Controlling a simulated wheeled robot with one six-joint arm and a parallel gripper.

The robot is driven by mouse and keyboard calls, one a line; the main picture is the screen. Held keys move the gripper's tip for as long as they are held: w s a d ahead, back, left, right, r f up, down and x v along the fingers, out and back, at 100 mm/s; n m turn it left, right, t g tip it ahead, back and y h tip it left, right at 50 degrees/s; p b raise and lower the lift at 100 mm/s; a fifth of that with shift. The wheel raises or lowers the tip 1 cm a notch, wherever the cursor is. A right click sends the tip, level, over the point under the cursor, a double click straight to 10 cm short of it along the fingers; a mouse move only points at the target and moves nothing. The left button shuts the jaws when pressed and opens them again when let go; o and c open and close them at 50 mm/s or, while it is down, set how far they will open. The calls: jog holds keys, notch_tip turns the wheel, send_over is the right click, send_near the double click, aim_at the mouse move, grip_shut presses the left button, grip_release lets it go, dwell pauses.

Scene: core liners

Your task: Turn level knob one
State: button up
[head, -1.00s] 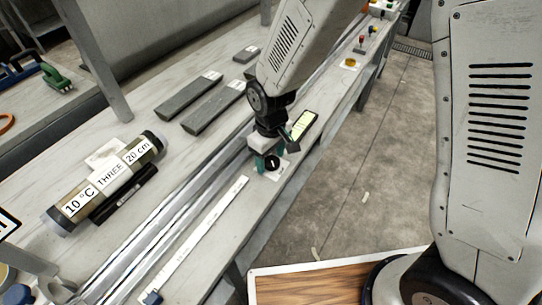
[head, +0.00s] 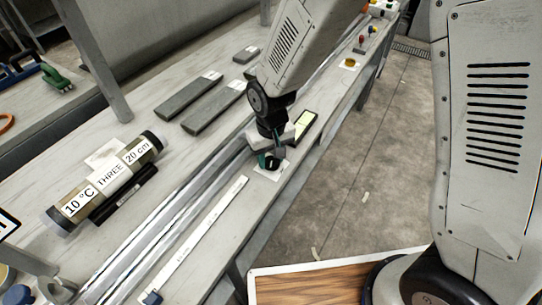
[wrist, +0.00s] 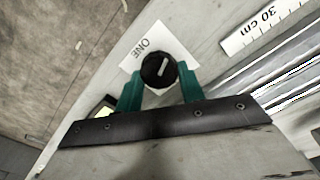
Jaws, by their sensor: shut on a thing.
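Level knob one (wrist: 158,70) is a round black knob with a pale pointer line, on a white plate marked ONE (wrist: 140,46). The knob also shows in the head view (head: 271,163), partly hidden by my gripper. My gripper (wrist: 160,84) has green fingers, one on each side of the knob, and is shut on it. In the wrist view the pointer line slants up to the right. In the head view my gripper (head: 267,160) reaches down to the knob near the bench's front edge.
A small device with a pale yellow screen (head: 304,124) lies close behind my gripper. A long white ruler (head: 203,236) and metal rails (head: 160,220) run along the bench. A labelled core tube (head: 105,182) and grey slabs (head: 213,107) lie further left.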

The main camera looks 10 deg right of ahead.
aim_at(271, 160)
jog(key=shift+m, duration=0.3)
jog(key=o, duration=1)
jog(key=shift+c, duration=0.2)
notch_tip(271, 160, up, 8)
jog(key=shift+f, duration=0.1)
jog(key=shift+s, duration=0.1)
